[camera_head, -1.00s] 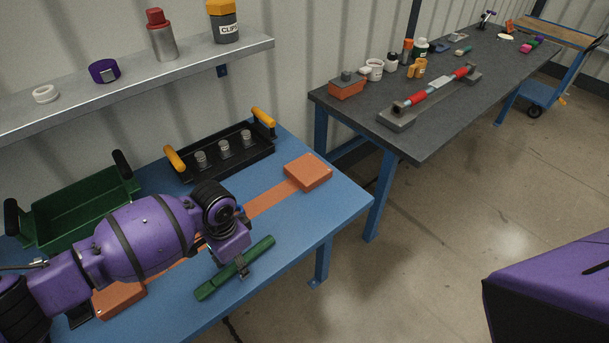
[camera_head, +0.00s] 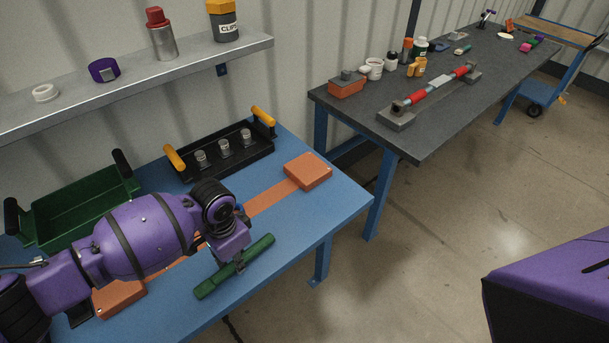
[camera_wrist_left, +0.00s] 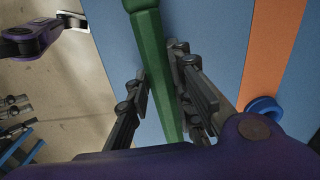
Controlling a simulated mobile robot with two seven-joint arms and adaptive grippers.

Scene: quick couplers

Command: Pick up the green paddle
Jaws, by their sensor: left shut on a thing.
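The green paddle (camera_head: 262,247) is a long, slim bar lying at a slant over the blue table's front part, right of the orange strip. My left gripper (camera_head: 240,265) is over its middle, with its fingers on either side. In the left wrist view the paddle (camera_wrist_left: 153,50) runs between the two black fingers (camera_wrist_left: 165,95), which are shut on it. I cannot tell whether the paddle rests on the tabletop or is just above it. Its middle is partly hidden by the gripper.
The blue table (camera_head: 330,205) holds a green tray (camera_head: 85,205), a black tray (camera_head: 225,160) with metal fittings, and an orange block (camera_head: 308,171). A shelf (camera_head: 130,90) stands behind. A dark workbench (camera_head: 430,140) is to the right. The table's front edge is close to the paddle.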

